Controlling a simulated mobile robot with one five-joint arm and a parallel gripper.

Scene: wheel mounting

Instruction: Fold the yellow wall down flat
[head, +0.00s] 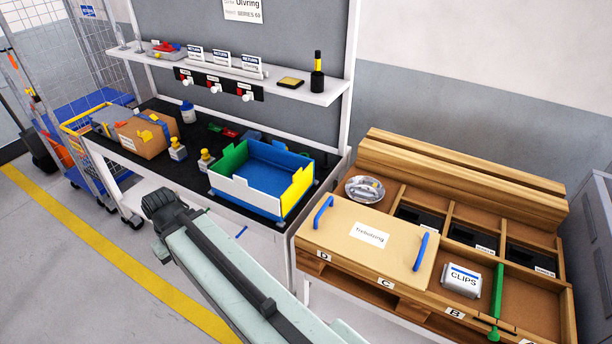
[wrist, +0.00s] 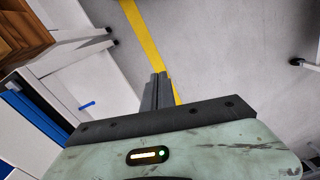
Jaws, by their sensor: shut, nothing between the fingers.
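The yellow wall (head: 298,190) is the right side of a blue box (head: 272,164) on the black bench top in the head view. It stands upright, with a stepped top edge. The box also has a green wall (head: 231,158) at the left and a white wall (head: 244,194) in front, both upright. My gripper (head: 158,198) is at the end of my arm, in front of the bench and left of the box, apart from the yellow wall. In the wrist view its two fingers (wrist: 160,78) are together and empty. The yellow wall is not seen in the wrist view.
A cardboard box (head: 147,136) and small yellow-topped bottles (head: 206,160) stand left of the blue box. A shelf (head: 232,72) hangs above the bench. A wooden crate (head: 340,278) with a lidded compartment stands at the right. The floor in front is clear.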

